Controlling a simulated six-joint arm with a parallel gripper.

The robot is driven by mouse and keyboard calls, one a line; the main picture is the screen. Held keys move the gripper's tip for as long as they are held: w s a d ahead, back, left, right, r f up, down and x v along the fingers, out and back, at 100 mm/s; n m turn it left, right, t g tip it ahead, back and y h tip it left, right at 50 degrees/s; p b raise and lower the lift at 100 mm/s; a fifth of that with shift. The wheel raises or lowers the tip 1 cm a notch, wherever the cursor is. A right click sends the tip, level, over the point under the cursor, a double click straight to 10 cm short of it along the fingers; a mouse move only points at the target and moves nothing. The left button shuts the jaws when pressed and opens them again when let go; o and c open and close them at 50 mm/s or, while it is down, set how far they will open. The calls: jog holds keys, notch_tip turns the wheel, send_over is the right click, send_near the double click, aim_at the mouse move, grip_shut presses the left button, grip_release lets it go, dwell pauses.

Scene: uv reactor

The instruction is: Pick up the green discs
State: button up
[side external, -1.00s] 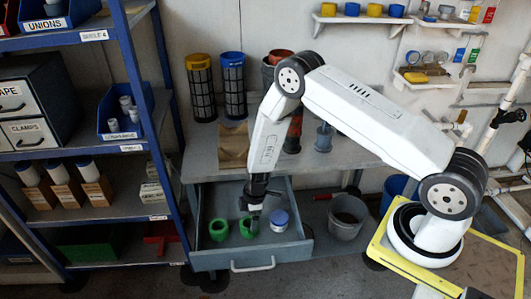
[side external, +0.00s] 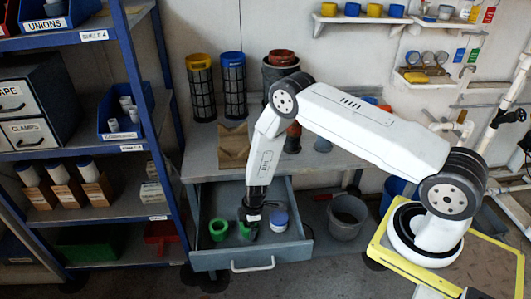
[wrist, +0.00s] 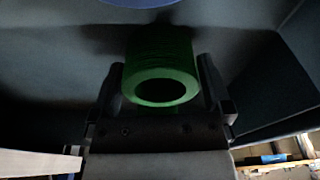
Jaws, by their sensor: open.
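Two green discs are in the open drawer (side external: 205,261). One green disc (side external: 218,229) sits at the left and stands clear of my gripper. The other green disc (side external: 246,232) is partly hidden under my gripper (side external: 250,218). In the wrist view this green disc (wrist: 160,65) appears as a thick ring with a dark hole, between the two fingers of my gripper (wrist: 165,90). The fingers are open, one on each side of it. I cannot tell whether they touch it.
A blue-and-white round item (side external: 279,221) lies in the drawer just right of my gripper. The drawer walls rise around them. A blue shelf rack (side external: 150,110) stands to the left, and a grey bucket (side external: 346,217) stands to the right.

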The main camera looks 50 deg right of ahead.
jog(key=c, duration=1)
jog(key=shift+r, duration=5)
